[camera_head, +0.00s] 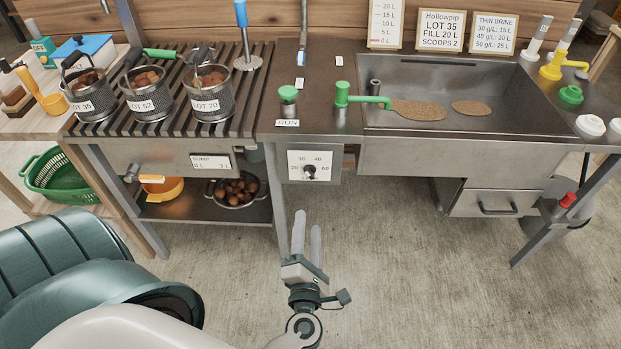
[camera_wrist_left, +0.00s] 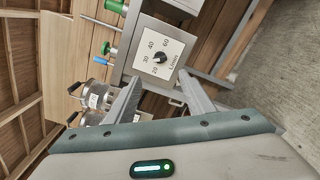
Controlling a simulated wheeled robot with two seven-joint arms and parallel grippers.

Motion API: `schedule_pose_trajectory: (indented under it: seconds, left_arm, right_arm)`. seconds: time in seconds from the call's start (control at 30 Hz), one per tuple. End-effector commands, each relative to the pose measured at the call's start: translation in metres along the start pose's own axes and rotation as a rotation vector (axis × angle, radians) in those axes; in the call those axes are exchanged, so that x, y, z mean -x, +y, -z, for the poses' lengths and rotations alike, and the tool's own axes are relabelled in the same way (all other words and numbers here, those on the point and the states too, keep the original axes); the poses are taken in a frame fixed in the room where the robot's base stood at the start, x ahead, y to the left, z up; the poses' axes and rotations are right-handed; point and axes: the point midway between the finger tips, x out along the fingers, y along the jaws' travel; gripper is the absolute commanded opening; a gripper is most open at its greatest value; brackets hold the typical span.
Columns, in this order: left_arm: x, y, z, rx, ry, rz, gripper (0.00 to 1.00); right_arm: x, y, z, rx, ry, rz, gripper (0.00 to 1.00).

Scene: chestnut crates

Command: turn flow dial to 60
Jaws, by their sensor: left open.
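The flow dial is a black knob (camera_head: 310,172) on a white scale plate (camera_head: 297,160) on the steel front under the counter. The plate carries numbers including 20, 30, 40 and 60. In the left wrist view the knob (camera_wrist_left: 160,58) and its plate (camera_wrist_left: 148,66) show rotated, ahead of my fingertips. Which mark the knob points to is too small to tell surely. My left gripper (camera_head: 307,228) is open and empty, below and in front of the dial, apart from it. In the left wrist view its two fingers (camera_wrist_left: 159,80) stand apart. My right gripper is not in view.
A green-handled tap (camera_head: 342,94) and a green knob (camera_head: 288,93) stand above the dial. The sink (camera_head: 440,125) is to the right. Several labelled baskets stand on the slatted rack (camera_head: 180,128) at left. A drawer (camera_head: 497,204) sits under the sink. The floor before the dial is clear.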

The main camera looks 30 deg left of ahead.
Motion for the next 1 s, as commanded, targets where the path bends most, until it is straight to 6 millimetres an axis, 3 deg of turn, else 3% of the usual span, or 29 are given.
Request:
schedule_pose_trajectory:
  seconds: [0.8,1.0]
  left_arm:
    - [-0.134,0.002,-0.001,-0.001,-0.002,-0.002,0.48]
    - [-0.156,0.0,-0.001,-0.001,-0.001,0.0,0.48]
  right_arm:
    - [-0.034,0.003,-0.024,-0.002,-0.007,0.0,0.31]
    - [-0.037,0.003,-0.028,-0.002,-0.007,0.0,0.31]
